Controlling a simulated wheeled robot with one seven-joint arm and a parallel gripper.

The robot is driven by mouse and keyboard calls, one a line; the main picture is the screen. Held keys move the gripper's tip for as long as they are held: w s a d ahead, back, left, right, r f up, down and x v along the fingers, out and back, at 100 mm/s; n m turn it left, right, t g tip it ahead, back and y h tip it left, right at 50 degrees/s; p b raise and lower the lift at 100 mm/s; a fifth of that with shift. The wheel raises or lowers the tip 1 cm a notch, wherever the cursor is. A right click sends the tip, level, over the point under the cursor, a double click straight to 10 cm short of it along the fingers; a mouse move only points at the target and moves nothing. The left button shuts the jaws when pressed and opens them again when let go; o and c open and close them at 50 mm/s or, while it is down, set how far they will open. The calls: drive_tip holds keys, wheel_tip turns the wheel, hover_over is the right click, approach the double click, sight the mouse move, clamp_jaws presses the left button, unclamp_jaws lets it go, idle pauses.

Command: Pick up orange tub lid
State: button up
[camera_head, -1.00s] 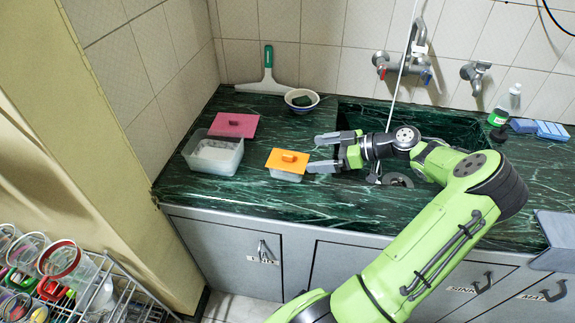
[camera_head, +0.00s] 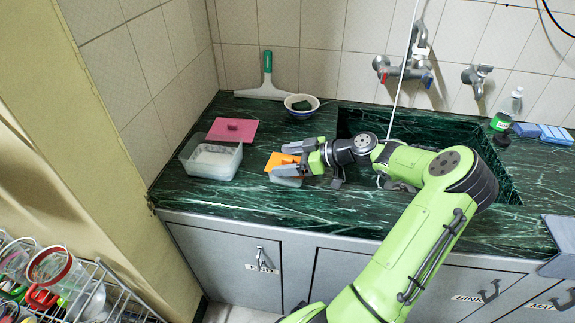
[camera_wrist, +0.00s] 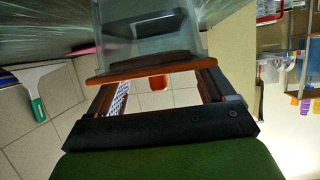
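The orange tub lid (camera_head: 274,160) lies on a small clear tub (camera_head: 287,181) on the green marble counter. My gripper (camera_head: 287,159) is at the lid from the right, its fingers over part of it in the head view. In the wrist view the lid (camera_wrist: 140,73) shows edge-on below the clear tub (camera_wrist: 145,35), with its small orange handle (camera_wrist: 158,83) between my two fingers (camera_wrist: 158,88). There is clear space on both sides of the handle, so the gripper is open and holds nothing.
A larger clear tub (camera_head: 212,172) and a pink lid (camera_head: 232,130) are to the left. A bowl (camera_head: 301,112) and a green-handled squeegee (camera_head: 267,75) are behind. The sink (camera_head: 470,135) lies to the right. The counter's front edge is close.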

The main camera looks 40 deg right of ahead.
drive_tip(key=shift+c, duration=1.2)
